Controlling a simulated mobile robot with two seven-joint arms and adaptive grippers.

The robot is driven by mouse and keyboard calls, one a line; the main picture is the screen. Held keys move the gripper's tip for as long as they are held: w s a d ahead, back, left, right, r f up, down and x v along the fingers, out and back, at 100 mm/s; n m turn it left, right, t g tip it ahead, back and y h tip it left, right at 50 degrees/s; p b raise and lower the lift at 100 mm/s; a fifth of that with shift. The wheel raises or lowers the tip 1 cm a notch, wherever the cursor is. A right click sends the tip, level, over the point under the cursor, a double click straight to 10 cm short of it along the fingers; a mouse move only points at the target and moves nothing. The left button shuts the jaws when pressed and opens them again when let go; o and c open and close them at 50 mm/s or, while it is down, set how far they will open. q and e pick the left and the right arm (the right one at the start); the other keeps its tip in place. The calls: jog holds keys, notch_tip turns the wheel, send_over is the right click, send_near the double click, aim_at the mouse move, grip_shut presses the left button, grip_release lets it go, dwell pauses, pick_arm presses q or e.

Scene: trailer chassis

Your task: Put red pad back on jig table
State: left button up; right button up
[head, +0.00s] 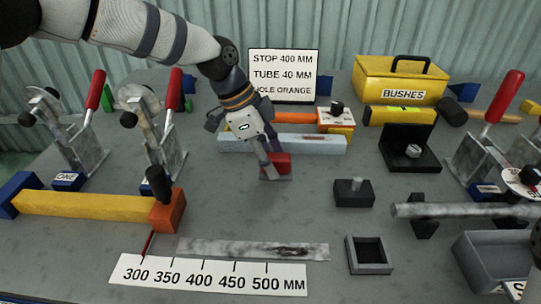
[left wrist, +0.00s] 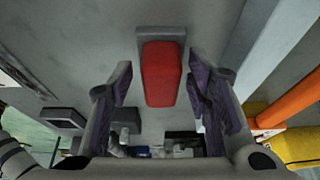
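The red pad (head: 280,162) is a small block near the middle of the grey jig table (head: 225,200). It sits at a small grey plate (head: 277,178). My left gripper (head: 268,165) reaches down to the pad from above and partly hides it. In the left wrist view the red pad (left wrist: 161,74) lies between the two fingers of my left gripper (left wrist: 160,80), with a visible gap on each side. The fingers are open and not touching it. The grey plate (left wrist: 160,33) shows beyond the pad's end.
A pale blue bar (head: 315,144) lies just behind the pad. A black block with a stub (head: 354,193) stands to the right. A length scale (head: 210,275) and flat metal strip (head: 250,249) lie in front. Toggle clamps (head: 165,140) and an orange-ended yellow bar (head: 90,204) are left.

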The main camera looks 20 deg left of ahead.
pick_arm(q)
jog(key=shift+r, duration=0.1)
jog(key=v, duration=1.2)
jog(key=shift+p, duration=0.4)
